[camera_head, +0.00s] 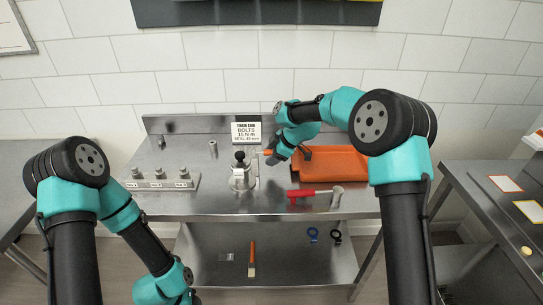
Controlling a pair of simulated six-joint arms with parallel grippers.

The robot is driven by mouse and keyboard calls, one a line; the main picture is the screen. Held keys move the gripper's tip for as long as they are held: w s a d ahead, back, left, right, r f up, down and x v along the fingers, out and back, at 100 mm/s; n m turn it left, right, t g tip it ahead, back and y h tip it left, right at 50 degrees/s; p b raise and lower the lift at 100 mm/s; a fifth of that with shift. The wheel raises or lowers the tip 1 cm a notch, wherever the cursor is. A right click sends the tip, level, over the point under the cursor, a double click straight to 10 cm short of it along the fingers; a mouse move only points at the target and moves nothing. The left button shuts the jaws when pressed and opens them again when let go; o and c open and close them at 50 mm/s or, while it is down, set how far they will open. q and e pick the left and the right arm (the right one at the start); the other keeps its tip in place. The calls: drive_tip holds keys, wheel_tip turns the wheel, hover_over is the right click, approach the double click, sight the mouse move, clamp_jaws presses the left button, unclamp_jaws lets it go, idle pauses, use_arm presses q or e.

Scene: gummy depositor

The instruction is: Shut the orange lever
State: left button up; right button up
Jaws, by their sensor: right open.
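The depositor (240,176) is a small silver device with a black knob on top, standing near the middle of the steel table. The orange lever (267,152) shows as a short orange piece to the right of the depositor's top. My right gripper (271,158) is at the lever's right end, with its fingers open. Whether it touches the lever is too small to tell. My left arm comes in at the lower left and bends down in front of the table; its gripper is outside the picture.
A rack with several metal pieces (160,184) stands at left. A sign (245,132) stands behind. The table's front left is clear.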

drive_tip(key=v, duration=1.7)
drive_tip(key=shift+d+r, duration=0.1)
